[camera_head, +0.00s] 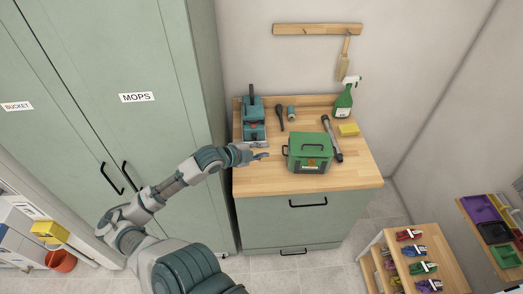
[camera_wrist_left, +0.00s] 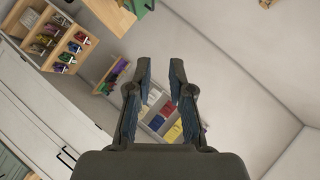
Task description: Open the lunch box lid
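The lunch box cannot be made out for sure in that view. My right gripper is in neither view.
A teal tool (camera_head: 253,122) stands behind my left gripper. A dark bar (camera_head: 332,138) and a yellow sponge (camera_head: 348,130) lie right of the box, with a green spray bottle (camera_head: 343,102) behind. Tall green cabinets (camera_head: 120,60) stand left. The counter's front right is clear.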

